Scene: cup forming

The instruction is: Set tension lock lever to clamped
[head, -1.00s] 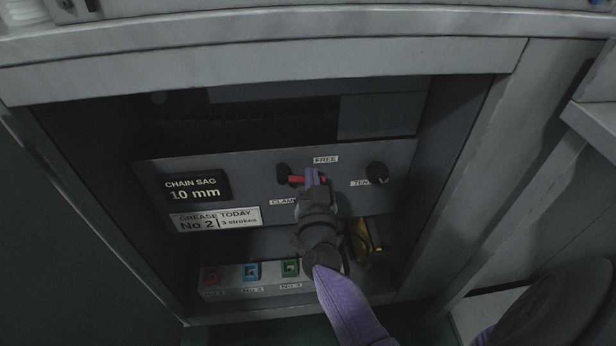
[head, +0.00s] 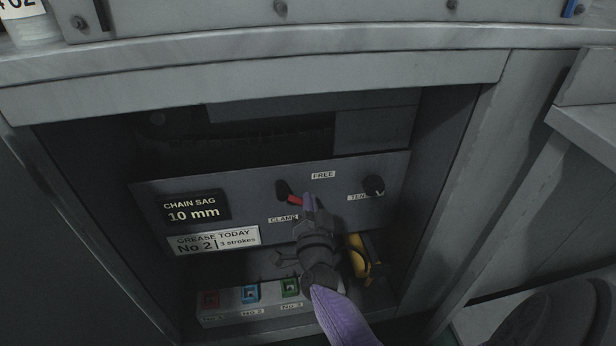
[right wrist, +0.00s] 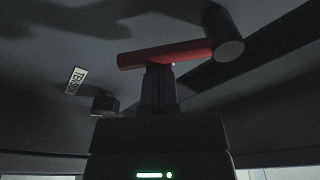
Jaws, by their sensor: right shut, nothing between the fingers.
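The tension lock lever (head: 294,197) has a dark hub and a red handle, on the grey panel between the FREE label (head: 323,175) above and the CLAMP label (head: 283,218) below. Its handle points right and slightly down from the hub. My right gripper (head: 308,199) is shut and empty, with its tips at the handle's outer part and partly covering it. In the right wrist view the red handle (right wrist: 165,54) lies across the tips of the shut fingers (right wrist: 159,70); they appear to touch or nearly touch it. My left gripper is out of view.
A dark TENSION knob (head: 374,185) sits right of the lever. CHAIN SAG display (head: 195,209) and grease label (head: 215,241) are at left. Red, blue and green fittings (head: 251,292) and a yellow object (head: 362,257) lie below. Cabinet walls enclose both sides.

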